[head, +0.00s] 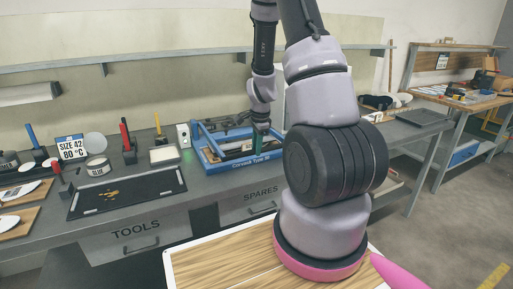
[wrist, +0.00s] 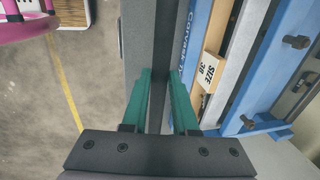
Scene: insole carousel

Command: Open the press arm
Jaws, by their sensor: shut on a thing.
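The blue press (head: 232,160), lettered "Carvask Type 20", stands on the grey bench, with its blue press arm (head: 222,122) around and above its bed. My gripper (head: 262,128) is at the right end of the press. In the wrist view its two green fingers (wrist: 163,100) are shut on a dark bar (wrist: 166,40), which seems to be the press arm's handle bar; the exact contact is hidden. The blue frame of the press (wrist: 285,75) lies just right of the fingers, beside a wooden piece labelled "SIZE" (wrist: 210,70).
A wooden-topped surface (head: 215,262) is in front. Floor (wrist: 55,110) shows left of the gripper.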

